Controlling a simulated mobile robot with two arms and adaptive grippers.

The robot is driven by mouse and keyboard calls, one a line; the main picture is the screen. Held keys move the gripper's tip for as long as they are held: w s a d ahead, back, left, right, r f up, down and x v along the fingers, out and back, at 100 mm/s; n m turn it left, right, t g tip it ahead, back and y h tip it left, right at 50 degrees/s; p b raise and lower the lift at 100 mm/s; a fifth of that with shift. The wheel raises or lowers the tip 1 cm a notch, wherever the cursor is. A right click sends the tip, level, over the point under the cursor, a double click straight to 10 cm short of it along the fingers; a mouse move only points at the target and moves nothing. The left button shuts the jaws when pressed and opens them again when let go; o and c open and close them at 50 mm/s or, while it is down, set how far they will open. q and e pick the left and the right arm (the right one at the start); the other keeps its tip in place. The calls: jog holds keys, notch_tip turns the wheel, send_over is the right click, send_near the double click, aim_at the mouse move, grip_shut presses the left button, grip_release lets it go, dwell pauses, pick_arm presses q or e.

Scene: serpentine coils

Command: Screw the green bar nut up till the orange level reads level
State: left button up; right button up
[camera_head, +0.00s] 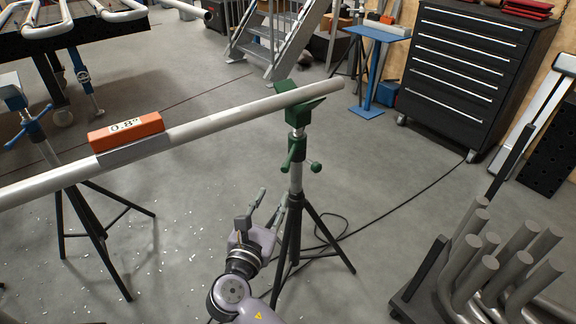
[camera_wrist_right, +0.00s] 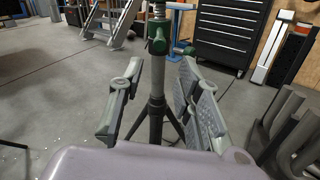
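The orange level (camera_head: 125,131) sits on a long grey pipe (camera_head: 225,120), and its display reads 0.8°. The pipe slopes up to the right and rests in the green stand head (camera_head: 298,103). Below the head is the green bar nut (camera_head: 297,154), with a ball-ended bar; it also shows in the right wrist view (camera_wrist_right: 158,46). My right gripper (camera_head: 268,202) is open and empty, low and left of the green stand's post. In the right wrist view, the post stands between and beyond its fingers (camera_wrist_right: 158,100). My left gripper is out of view.
A blue-handled stand (camera_head: 28,125) is under the pipe's left part. The green stand's black tripod legs (camera_head: 330,240) spread near my right arm, with a cable on the floor behind. A rack of bent pipes (camera_head: 500,260) stands at lower right; a black drawer cabinet (camera_head: 465,75) stands behind.

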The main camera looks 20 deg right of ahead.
aim_at(288, 159)
jog(key=b+x, duration=0.1)
jog(key=x, duration=1.4)
jog(key=shift+f, duration=0.1)
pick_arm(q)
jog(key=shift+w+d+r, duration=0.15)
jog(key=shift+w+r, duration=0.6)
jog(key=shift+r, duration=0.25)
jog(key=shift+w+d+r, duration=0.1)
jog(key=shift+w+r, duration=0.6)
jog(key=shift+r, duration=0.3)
pick_arm(e)
jog(key=shift+w+d, duration=0.35)
jog(key=shift+w, duration=0.25)
jog(key=shift+c, duration=0.2)
grip_shut()
